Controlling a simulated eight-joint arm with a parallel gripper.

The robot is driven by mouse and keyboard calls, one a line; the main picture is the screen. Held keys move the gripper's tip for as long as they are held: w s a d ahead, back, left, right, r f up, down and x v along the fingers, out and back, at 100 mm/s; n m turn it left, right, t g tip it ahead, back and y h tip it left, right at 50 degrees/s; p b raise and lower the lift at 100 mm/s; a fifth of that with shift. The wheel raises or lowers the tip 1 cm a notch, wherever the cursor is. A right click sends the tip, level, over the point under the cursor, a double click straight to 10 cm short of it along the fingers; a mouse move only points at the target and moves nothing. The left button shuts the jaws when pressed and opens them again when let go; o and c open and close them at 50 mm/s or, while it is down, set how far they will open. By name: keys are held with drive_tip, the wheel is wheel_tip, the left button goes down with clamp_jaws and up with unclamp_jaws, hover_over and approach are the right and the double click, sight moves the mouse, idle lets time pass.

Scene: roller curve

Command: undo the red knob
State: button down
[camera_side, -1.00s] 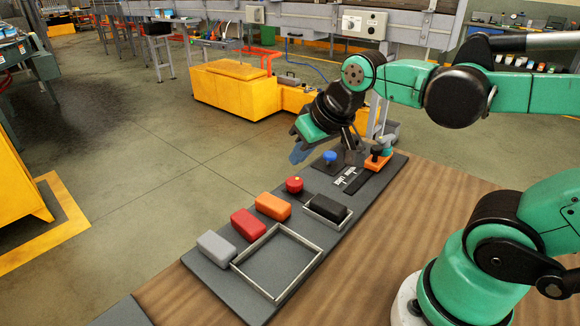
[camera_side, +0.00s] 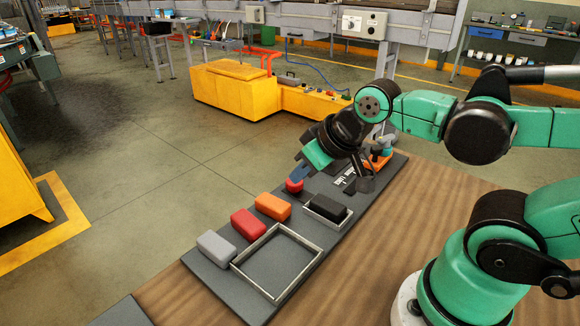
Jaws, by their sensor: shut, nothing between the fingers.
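The red knob (camera_side: 294,186) sits on the dark grey board, behind the black block and to the right of the orange block. Its top is partly covered by my gripper. I see nothing held between the fingers. The blue knob is hidden behind my gripper.
On the board (camera_side: 215,273) are a grey block (camera_side: 216,247), a red block (camera_side: 248,224), an orange block (camera_side: 272,206), an empty metal frame (camera_side: 240,272) and a black block (camera_side: 329,207) in a small tray. An orange-based fixture (camera_side: 378,161) stands at the far end.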

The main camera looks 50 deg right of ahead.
drive_tip(key=c, duration=1.5)
unclamp_jaws()
